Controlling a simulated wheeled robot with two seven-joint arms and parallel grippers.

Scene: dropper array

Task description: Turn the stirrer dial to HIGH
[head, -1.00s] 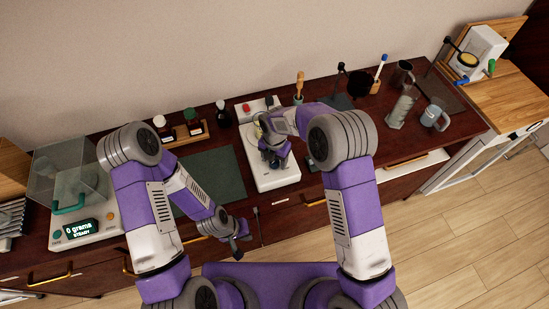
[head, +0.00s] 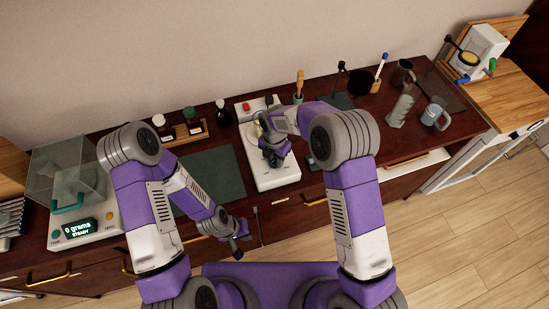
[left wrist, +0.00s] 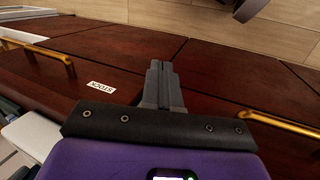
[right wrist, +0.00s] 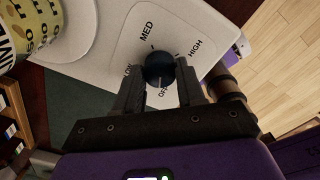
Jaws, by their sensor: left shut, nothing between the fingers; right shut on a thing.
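The white stirrer (head: 280,182) stands near the counter's front edge, right of the dark mat. Its dark round dial (right wrist: 158,67) shows in the right wrist view, with LOW at its left, MED above, HIGH at upper right and OFF below. I cannot tell which mark the dial points to. My right gripper (right wrist: 161,86) is shut on the dial, one finger on each side; in the head view it hides the dial. My left gripper (head: 241,244) is shut and empty in front of the drawers; its fingers (left wrist: 160,82) are together in the left wrist view.
A scale (head: 85,228) is at the left and small bottles (head: 192,120) stand behind the mat (head: 213,172). A mug (head: 434,117) and pitcher stand at the right.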

